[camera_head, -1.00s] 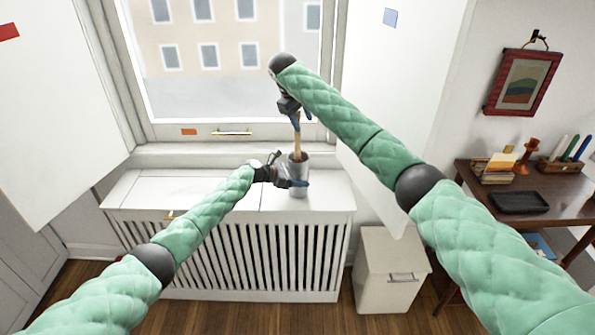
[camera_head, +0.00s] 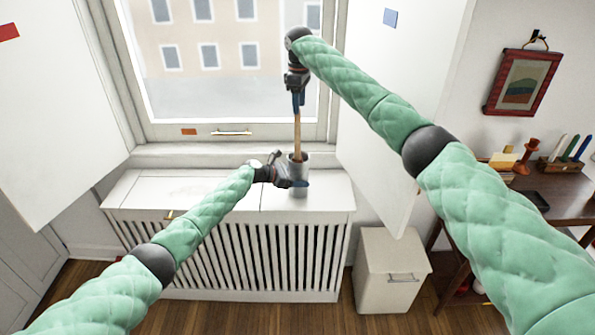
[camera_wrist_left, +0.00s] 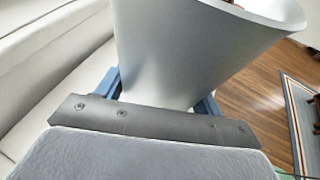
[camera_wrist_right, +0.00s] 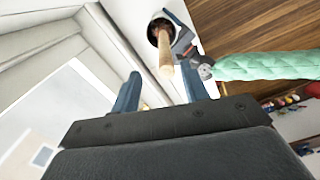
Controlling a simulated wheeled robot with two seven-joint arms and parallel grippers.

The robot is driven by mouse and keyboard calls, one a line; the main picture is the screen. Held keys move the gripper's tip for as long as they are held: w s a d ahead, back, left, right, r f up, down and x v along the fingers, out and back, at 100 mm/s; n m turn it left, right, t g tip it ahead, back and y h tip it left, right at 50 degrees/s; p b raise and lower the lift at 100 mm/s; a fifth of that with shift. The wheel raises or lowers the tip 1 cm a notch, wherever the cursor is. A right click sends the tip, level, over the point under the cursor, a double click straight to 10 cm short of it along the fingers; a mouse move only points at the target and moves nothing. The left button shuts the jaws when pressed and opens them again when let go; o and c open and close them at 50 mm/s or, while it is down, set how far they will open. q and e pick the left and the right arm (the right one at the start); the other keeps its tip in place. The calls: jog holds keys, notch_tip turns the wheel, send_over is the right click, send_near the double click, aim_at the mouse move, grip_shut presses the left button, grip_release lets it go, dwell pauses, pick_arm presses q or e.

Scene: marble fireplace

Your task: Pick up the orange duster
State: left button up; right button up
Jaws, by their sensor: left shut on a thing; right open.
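A silvery metal cup (camera_head: 304,168) stands on the white radiator cover and fills much of the left wrist view (camera_wrist_left: 185,50). My left gripper (camera_head: 297,184) is shut on the cup's side. A duster with a tan wooden handle (camera_head: 297,132) stands nearly upright in the cup. Its brownish-orange lower part is mostly hidden inside the cup. My right gripper (camera_head: 297,106) is above the cup and points down, with open fingers at the handle's top end. In the right wrist view the handle (camera_wrist_right: 166,55) shows between the two blue fingers, apparently not clamped.
The white radiator cover (camera_head: 225,192) is otherwise clear on top. A window with a sill (camera_head: 235,150) is behind, and a white open shutter panel (camera_head: 385,110) is close to my right arm. A white bin (camera_head: 390,270) and a wooden desk (camera_head: 560,205) are at right.

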notch_tip(320, 180, down, 8)
jog(key=shift+s+a+r, duration=0.2)
jog(key=shift+s+r, duration=0.05)
jog(key=shift+s, duration=0.05)
grip_shut()
